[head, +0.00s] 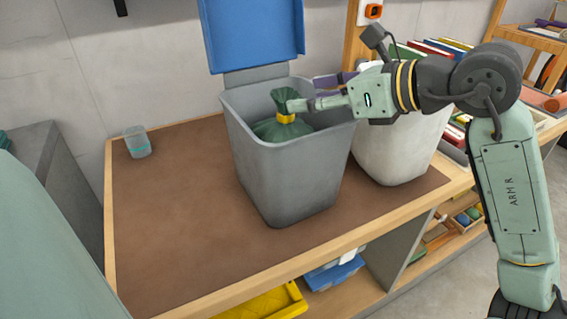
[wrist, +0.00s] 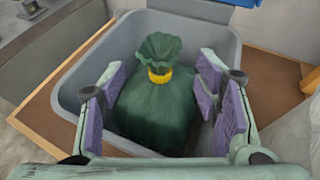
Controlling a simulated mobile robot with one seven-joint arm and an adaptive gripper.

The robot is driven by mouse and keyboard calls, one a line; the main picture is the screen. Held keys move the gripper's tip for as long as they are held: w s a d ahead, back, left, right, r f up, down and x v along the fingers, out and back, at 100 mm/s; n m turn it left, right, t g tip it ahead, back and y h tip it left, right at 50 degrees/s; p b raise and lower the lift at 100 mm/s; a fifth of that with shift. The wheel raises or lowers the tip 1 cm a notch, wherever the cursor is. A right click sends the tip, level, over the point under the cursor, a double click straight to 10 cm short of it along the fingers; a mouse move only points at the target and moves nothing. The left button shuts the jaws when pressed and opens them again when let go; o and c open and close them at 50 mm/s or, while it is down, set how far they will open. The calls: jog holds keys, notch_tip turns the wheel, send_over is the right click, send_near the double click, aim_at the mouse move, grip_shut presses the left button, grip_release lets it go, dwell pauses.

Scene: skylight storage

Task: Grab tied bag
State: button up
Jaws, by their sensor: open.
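The green tied bag (head: 281,128) sits inside the grey bin (head: 291,180), its gathered neck upright and bound with a yellow tie (head: 286,118). In the wrist view the bag (wrist: 155,108) lies between the purple pads of my gripper (wrist: 160,88). The yellow tie (wrist: 160,75) is between the pads too, with a gap on both sides. My gripper (head: 297,96) is open and reaches over the bin's right rim from the right, beside the bag's neck. The lower part of the bag is hidden by the bin walls.
The bin's blue lid (head: 252,35) stands open at the back. A white bin (head: 396,140) stands close on the right, under my arm. The brown tabletop (head: 180,210) is bare on the left.

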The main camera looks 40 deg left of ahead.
aim_at(290, 95)
jog(key=x, duration=0.2)
jog(key=p+x, duration=0.1)
jog(key=x, duration=0.1)
jog(key=p+x, duration=0.1)
jog(key=x, duration=0.1)
jog(key=shift+a+r, duration=0.15)
jog(key=shift+r, duration=0.15)
jog(key=shift+a+f, duration=0.15)
jog(key=shift+a, duration=0.05)
grip_shut()
dwell(0.3)
dwell(0.4)
